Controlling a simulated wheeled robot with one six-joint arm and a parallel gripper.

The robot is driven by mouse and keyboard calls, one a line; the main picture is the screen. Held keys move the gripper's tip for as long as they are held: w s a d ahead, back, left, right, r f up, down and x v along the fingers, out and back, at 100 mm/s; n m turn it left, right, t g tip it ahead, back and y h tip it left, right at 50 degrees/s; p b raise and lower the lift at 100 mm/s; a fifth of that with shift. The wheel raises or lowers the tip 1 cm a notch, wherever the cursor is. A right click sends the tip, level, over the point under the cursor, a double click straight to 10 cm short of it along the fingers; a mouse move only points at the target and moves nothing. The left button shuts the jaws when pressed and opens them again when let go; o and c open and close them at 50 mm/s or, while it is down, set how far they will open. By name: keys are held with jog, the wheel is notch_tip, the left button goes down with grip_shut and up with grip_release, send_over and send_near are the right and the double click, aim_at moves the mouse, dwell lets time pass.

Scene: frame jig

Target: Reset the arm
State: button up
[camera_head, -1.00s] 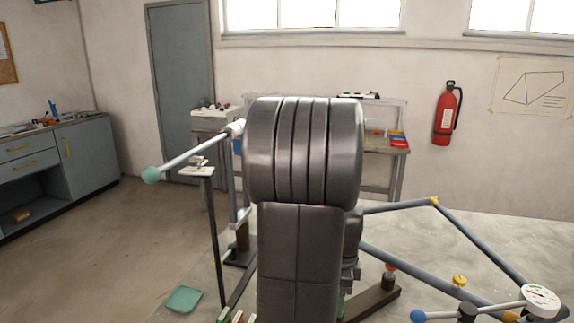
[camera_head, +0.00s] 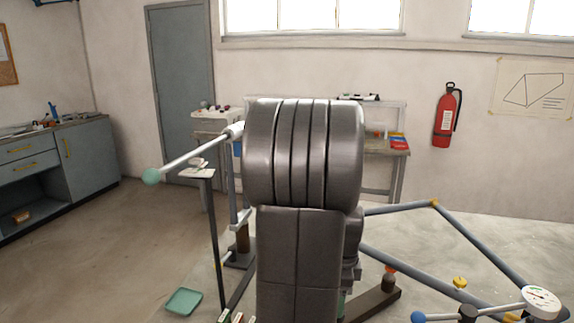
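My own arm, a large dark grey ribbed joint above a grey link, stands upright in the middle of the head view and hides much of the scene behind it. My gripper is not in view; the arm's end is hidden or out of the picture. The bicycle-like frame in the jig (camera_head: 400,209) has blue-grey tubes running to the right of my arm.
A rod with a green ball (camera_head: 152,177) juts left near a black post (camera_head: 212,240). A dial gauge (camera_head: 541,302) and a blue ball (camera_head: 418,317) sit at lower right. A green tray (camera_head: 184,301) lies at lower left. A workbench (camera_head: 385,148) stands behind.

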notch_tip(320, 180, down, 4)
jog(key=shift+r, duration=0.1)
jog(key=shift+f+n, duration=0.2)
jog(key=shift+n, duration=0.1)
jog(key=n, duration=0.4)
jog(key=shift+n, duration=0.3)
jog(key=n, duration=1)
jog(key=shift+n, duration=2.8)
